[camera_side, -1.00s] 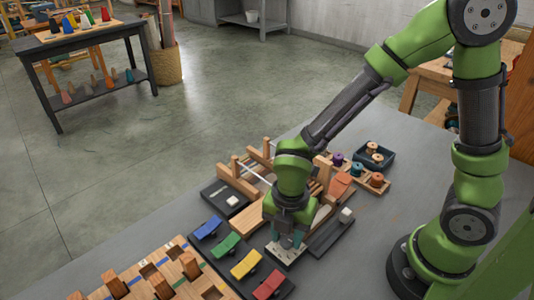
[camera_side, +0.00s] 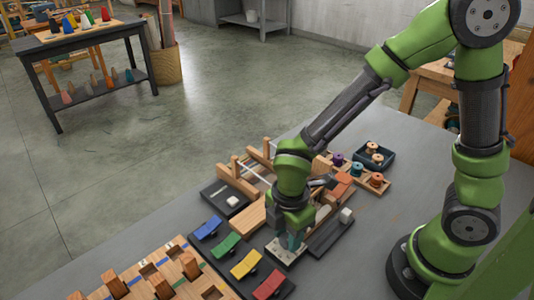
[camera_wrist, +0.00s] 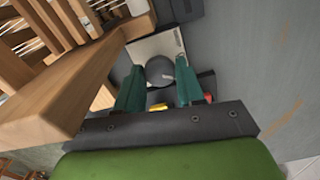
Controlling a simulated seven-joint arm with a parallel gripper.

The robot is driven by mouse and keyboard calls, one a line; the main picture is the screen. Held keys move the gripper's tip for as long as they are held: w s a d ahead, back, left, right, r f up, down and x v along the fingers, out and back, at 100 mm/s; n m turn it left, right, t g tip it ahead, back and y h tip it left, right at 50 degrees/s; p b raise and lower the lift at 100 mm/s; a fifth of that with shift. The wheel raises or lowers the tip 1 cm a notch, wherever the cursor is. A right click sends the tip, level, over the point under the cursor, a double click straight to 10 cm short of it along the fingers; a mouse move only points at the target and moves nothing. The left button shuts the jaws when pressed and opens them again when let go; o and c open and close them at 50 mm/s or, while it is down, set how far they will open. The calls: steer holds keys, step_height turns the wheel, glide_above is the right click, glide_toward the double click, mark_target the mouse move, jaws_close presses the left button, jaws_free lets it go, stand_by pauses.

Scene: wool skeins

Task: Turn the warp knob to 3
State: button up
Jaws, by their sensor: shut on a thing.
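The warp knob (camera_wrist: 160,72) is a dark round knob on a pale square plate. In the wrist view it sits between the two teal fingers of my gripper (camera_wrist: 158,90), which is shut on it. In the side view my gripper (camera_side: 291,240) points down over the pale plate (camera_side: 280,252), and its fingers hide the knob. The dial marks and the knob's setting cannot be read.
A dark base with blue, green, yellow and red (camera_side: 269,285) paddles lies left of the plate. A wooden loom frame (camera_side: 240,178) stands behind. A dark slider track with a white block (camera_side: 346,215) is to the right. Spools (camera_side: 376,180) sit farther back.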

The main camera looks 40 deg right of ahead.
mark_target(287, 239)
steer(key=shift+m, duration=0.9)
steer(key=shift+r, duration=0.1)
steer(key=o, duration=1)
steer(key=shift+o, duration=0.2)
step_height(287, 239, up, 17)
